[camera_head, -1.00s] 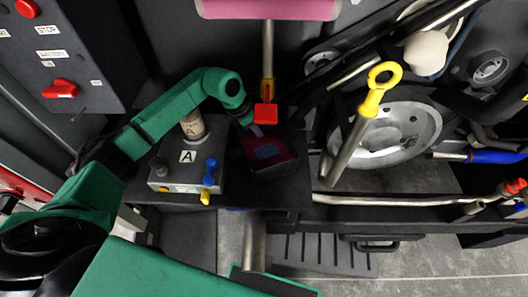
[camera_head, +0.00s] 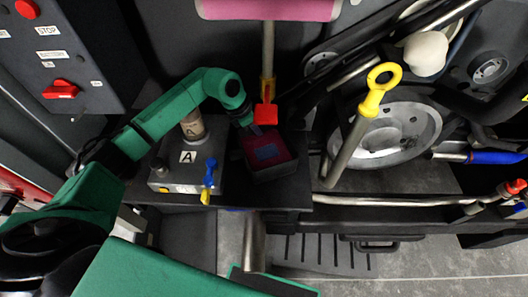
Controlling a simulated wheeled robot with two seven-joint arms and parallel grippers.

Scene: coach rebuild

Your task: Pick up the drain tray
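A small dark tray (camera_head: 285,169) with a maroon inside and a blue-grey patch on its floor sits at the right end of the dark ledge. I take it to be the drain tray. My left gripper (camera_head: 257,130) reaches down to its far left rim. The fingertips are small, dark and partly hidden by the wrist and a red block, so I cannot tell whether they are closed on the rim. The tray looks at or just above the ledge; contact with it is unclear. My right gripper is out of view.
A grey box marked A (camera_head: 185,172), with a blue-and-yellow valve (camera_head: 209,175), stands left of the tray. A red block (camera_head: 265,114) on a vertical rod is just behind it. A yellow-ringed dipstick (camera_head: 361,118) and a grey wheel (camera_head: 412,132) are to the right.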

